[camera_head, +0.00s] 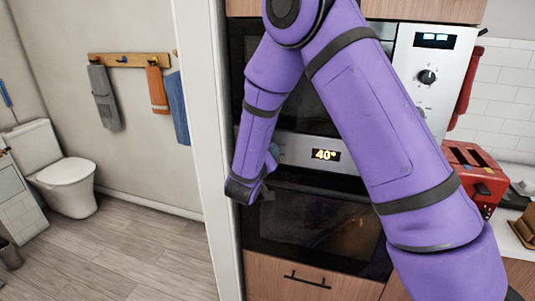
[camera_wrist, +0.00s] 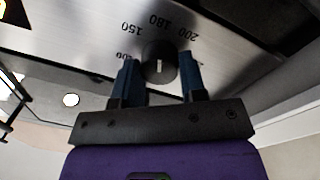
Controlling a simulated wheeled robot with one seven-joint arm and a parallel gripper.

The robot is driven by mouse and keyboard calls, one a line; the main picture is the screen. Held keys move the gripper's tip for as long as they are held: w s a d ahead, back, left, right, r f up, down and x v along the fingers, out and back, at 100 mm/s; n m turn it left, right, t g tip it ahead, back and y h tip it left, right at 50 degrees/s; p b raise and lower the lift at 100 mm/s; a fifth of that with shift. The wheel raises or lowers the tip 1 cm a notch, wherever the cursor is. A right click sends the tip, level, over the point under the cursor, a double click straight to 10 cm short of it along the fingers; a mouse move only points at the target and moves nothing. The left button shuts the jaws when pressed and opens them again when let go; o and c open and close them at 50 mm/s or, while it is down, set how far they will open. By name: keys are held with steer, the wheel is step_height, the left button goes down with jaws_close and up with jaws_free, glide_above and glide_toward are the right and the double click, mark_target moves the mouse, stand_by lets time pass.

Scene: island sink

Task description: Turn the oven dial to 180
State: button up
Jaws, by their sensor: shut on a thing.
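The oven dial (camera_wrist: 157,52) is a small dark round knob on the silver panel in the wrist view, with a pale mark on its face. The numbers 150, 180 and 200 show upside down around it, with another number partly hidden at the left. My gripper (camera_wrist: 159,78) has its two blue-grey fingers on either side of the dial, shut on it. In the head view my purple arm hides the dial. The oven display (camera_head: 325,155) reads 40°. The dark glass oven door (camera_head: 315,222) is closed below it.
A microwave panel with a round knob (camera_head: 427,76) is above right of the oven. A red toaster (camera_head: 474,172) stands on the counter at the right. A white door frame (camera_head: 208,130) is close to the left of the oven. The floor (camera_head: 135,245) at the left is clear.

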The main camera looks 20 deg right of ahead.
stand_by(0.3)
steer(key=o, duration=0.9)
steer(key=v, duration=1.1)
steer(key=shift+w, duration=0.1)
steer(key=s+d+r+m+g, duration=0.3)
steer(key=s+d+r+g, duration=0.95)
steer(key=d, duration=0.35)
steer(key=s+r+n+t+y, duration=0.1)
steer(key=s+r+y, duration=0.1)
steer(key=s, duration=0.3)
steer(key=s+a+r+n+t+y, duration=0.1)
steer(key=s+r+y, duration=0.2)
steer(key=s+y, duration=0.2)
steer(key=s+a+r+n+t+y, duration=0.1)
steer(key=s+r+n+y, duration=0.1)
steer(key=s+y, duration=0.2)
steer(key=shift+s+a+r+t, duration=0.1)
steer(key=shift+s+r+t, duration=0.05)
steer(key=shift+s, duration=0.5)
steer(key=shift+s+a+r+t, duration=0.1)
steer(key=shift+s+r, duration=0.05)
steer(key=shift+s, duration=0.45)
